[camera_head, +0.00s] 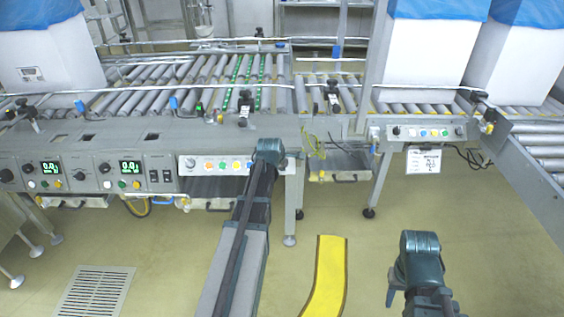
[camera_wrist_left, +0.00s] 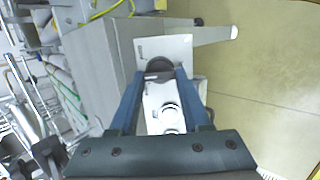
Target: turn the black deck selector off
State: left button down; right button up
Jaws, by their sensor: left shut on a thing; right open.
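The black deck selector (camera_wrist_left: 159,66) is a round dark knob on a pale control panel (camera_wrist_left: 186,47). My left gripper (camera_wrist_left: 160,75) has its two blue fingers closed on the knob from either side. In the head view my left gripper (camera_head: 270,150) reaches the right end of the button panel (camera_head: 215,164) and hides the knob there. The knob's pointer direction cannot be made out. My right gripper (camera_head: 418,292) is open and empty, low over the floor at the right.
Displays and knobs fill the console (camera_head: 95,172) left of the button panel. Another button panel (camera_head: 425,132) sits further right. Roller conveyors (camera_head: 200,90) run behind, with white boxes lined in blue (camera_head: 430,60). The floor around the yellow strip (camera_head: 326,275) is clear.

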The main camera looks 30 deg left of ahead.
pick_arm(q)
jog(key=shift+c, duration=1.8)
grip_release()
